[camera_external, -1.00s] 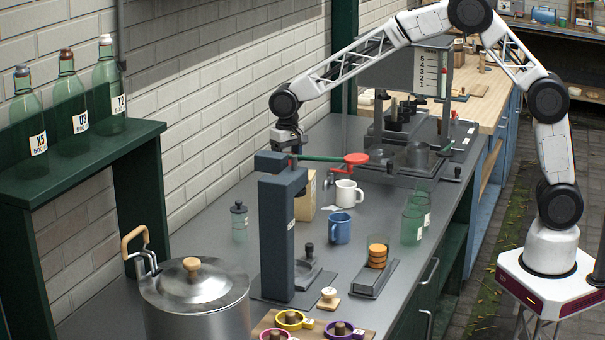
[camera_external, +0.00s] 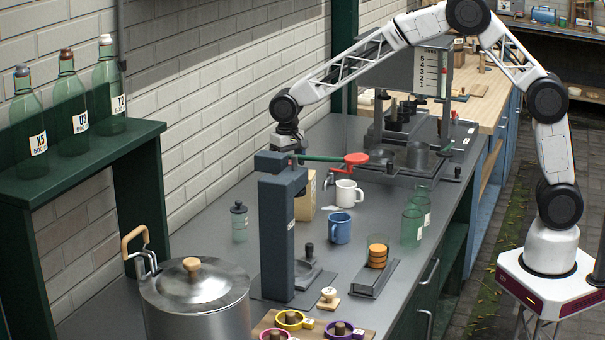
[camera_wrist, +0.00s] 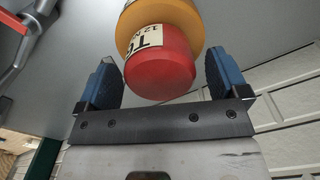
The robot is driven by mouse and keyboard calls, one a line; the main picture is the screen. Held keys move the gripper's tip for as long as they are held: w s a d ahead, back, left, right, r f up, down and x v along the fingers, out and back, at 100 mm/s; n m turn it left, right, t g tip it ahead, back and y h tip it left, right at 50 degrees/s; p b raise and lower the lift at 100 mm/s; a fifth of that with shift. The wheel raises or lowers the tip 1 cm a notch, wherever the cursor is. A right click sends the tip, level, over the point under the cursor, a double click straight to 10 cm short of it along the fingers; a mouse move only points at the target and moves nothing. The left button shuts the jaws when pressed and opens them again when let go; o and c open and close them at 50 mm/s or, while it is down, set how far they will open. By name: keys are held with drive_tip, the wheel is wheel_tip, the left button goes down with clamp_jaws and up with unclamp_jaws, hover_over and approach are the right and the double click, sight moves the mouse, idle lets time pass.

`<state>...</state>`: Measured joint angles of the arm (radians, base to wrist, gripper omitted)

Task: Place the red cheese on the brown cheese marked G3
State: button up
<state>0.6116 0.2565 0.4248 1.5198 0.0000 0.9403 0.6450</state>
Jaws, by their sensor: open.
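In the wrist view the red cheese (camera_wrist: 160,75) sits between the two blue fingers of my gripper (camera_wrist: 161,80). The fingers are open, with a gap showing on both sides of it. A larger yellow-orange cheese (camera_wrist: 180,12) is right behind it; I cannot tell whether they touch. A white label with black print, partly cut off, shows by the red cheese's upper left edge. In the external view my wrist is behind the dark press; the fingers and red cheese are hidden there. I can read no G3 mark. A stack of orange-brown cheeses (camera_external: 377,253) stands on a grey base.
The dark blue press column (camera_external: 281,235) with its green and red lever (camera_external: 355,158) stands in front of my wrist. A blue mug (camera_external: 340,228), a white mug (camera_external: 347,193) and green glasses (camera_external: 411,227) stand to its right. A steel pot (camera_external: 196,300) is at front left.

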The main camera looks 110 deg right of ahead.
drive_tip(key=shift+r, duration=0.1)
wheel_tip(320, 180, up, 12)
idle(0.8)
idle(0.5)
drive_tip(key=shift+r, duration=0.1)
drive_tip(key=s+a+r+n, duration=0.25)
drive_tip(key=s+a, duration=0.25)
drive_tip(key=a, duration=0.5)
drive_tip(key=s+a+r+n+t, duration=0.15)
drive_tip(key=s+a+r, duration=0.3)
drive_tip(key=a, duration=0.65)
drive_tip(key=s+a+r+n, duration=0.3)
drive_tip(key=s+a, duration=0.3)
drive_tip(key=a, duration=0.4)
drive_tip(key=s+a+f+n, duration=0.3)
drive_tip(key=s+a, duration=0.6)
drive_tip(key=s, duration=0.4)
drive_tip(key=s+a+f+n+t, duration=0.1)
drive_tip(key=s+a+f+n, duration=0.2)
drive_tip(key=s+a, duration=0.6)
drive_tip(key=s+n, duration=0.1)
drive_tip(key=s, duration=0.3)
drive_tip(key=shift+a, duration=0.25)
